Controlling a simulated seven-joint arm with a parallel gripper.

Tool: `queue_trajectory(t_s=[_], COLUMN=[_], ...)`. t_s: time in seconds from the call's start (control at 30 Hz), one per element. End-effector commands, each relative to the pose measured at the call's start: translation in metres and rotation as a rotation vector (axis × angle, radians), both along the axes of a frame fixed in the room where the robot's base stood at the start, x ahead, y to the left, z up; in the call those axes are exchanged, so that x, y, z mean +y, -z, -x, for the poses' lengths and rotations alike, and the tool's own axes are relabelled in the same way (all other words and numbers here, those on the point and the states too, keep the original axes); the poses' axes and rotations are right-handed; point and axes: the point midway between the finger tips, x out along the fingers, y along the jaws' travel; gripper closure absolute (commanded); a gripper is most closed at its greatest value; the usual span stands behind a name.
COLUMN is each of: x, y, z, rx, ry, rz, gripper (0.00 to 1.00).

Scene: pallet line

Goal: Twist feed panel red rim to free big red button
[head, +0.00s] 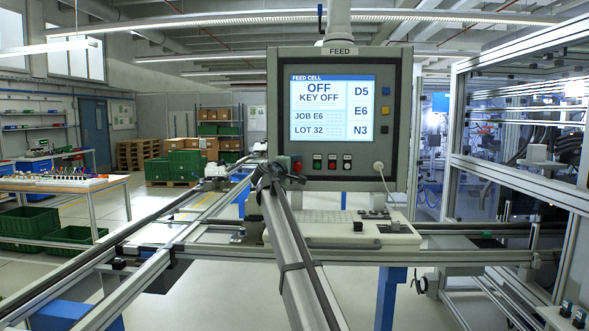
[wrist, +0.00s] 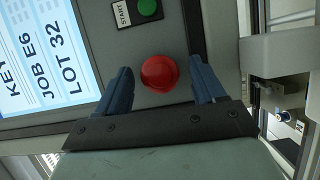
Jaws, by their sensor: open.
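The big red button (wrist: 159,73) shows as a round red cap on the grey feed panel (head: 340,184) in the wrist view. My gripper (wrist: 160,64) is open, with one blue finger on each side of the button. A gap shows between each finger and the red rim; I cannot tell how far the fingertips are from the panel face. In the head view the red button (head: 297,163) sits at the panel's lower left, with my gripper (head: 277,172) just below and left of it. The screen (head: 333,108) reads OFF, KEY OFF.
A green START button (wrist: 148,8) sits close to the red one. Small buttons (head: 332,162) and a round fitting with a cable (head: 378,166) lie farther right along the panel. A keyboard shelf (head: 345,230) is below. A framed machine cell (head: 520,170) stands at right.

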Motion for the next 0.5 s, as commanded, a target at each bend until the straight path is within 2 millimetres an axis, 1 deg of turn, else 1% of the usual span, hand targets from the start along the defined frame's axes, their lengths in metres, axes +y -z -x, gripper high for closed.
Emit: queue_trajectory(t_s=[0.17,0.27,0.37,0.5], x=[0.001,0.005,0.010,0.021], y=[0.000,0.000,0.001,0.000], z=[0.004,0.013,0.027,0.053], rx=[0.000,0.000,-0.001,0.000], ry=[0.000,-0.001,-0.002,-0.002], rz=[0.000,0.000,0.000,0.000], gripper=[0.31,0.31,0.31,0.31])
